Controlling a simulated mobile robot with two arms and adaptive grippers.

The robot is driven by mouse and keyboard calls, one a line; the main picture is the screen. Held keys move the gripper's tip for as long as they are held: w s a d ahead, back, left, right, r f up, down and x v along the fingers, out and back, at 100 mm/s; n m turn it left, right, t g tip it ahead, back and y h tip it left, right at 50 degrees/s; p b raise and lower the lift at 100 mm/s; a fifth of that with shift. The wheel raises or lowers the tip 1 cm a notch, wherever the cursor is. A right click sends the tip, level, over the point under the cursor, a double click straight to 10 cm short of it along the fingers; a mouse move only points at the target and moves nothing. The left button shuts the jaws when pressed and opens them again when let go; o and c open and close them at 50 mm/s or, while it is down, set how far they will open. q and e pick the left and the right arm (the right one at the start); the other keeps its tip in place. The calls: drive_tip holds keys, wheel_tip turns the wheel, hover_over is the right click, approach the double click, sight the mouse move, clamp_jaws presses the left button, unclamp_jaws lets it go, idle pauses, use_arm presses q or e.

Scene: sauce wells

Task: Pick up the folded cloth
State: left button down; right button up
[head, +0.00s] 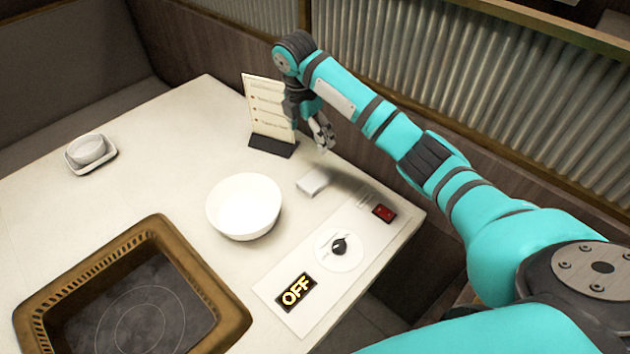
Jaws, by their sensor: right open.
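A small white folded cloth (312,183) lies on the white table between the bowl and the table's far right edge. My right gripper (324,146) is above the table, just beyond the cloth and apart from it. Its fingers point down and are open, with nothing seen between them. My left gripper is not in view.
A menu stand (268,112) with a dark base stands close to the right gripper. A white bowl (243,206) is left of the cloth. A control panel (320,262) reads OFF. A grill (135,300) is at front left, a small dish on a saucer (90,150) at far left.

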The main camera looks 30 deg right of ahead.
drive_tip(key=p, duration=0.1)
hover_over(316, 179)
drive_tip(key=f, duration=1.1)
drive_tip(key=shift+w+a, duration=0.1)
drive_tip(key=shift+a, duration=0.15)
drive_tip(key=shift+d+f, duration=0.1)
drive_tip(key=shift+f, duration=0.75)
wheel_tip(316, 179, down, 5)
drive_tip(key=shift+d+r+p, duration=0.1)
drive_tip(key=shift+r+p, duration=0.1)
drive_tip(key=shift+p, duration=0.15)
drive_tip(key=c, duration=1.2)
drive_tip(key=shift+r, duration=0.15)
wheel_tip(316, 179, up, 10)
drive_tip(key=shift+f, duration=0.1)
